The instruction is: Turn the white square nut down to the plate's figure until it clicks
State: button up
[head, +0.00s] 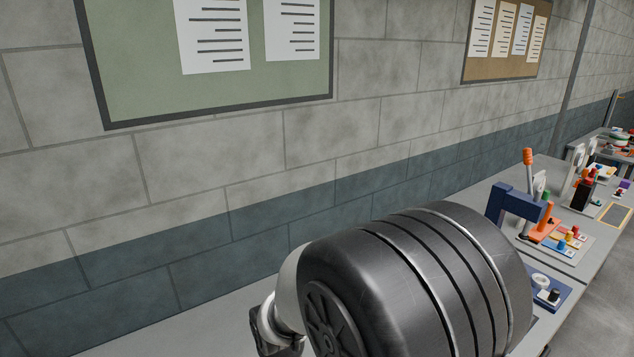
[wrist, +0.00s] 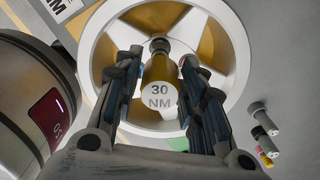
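In the wrist view, my gripper (wrist: 160,62) has its two dark fingers on either side of a gold cylindrical tool marked 30 NM (wrist: 160,95), and looks shut on it. The tool's far, dark end lies over the middle of a round piece with a white rim (wrist: 237,62) and gold and white sectors inside. I cannot tell whether the tool touches it. I cannot make out the white square nut in either view.
Small grey cylinders (wrist: 264,122) stand right of the white rim. A rounded grey body with a red display (wrist: 48,118) is close on the left. In the head view, a bench (head: 590,222) with a blue bracket (head: 514,200) and coloured parts runs along the wall at right.

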jog(key=shift+o, duration=1.2)
notch_tip(320, 180, up, 12)
jog(key=s+d+r+n+t+b, duration=0.2)
jog(key=s+d+r+n+b, duration=0.15)
jog(key=d+n, duration=0.6)
jog(key=s+d+f+n+t+b, duration=0.1)
jog(key=s+d+n+t+b, duration=0.1)
jog(key=s+d+n, duration=0.7)
jog(key=shift+s+d+f+t+b, duration=0.15)
jog(key=shift+s+d+t+b, duration=0.15)
jog(key=shift+s+d+b, duration=0.4)
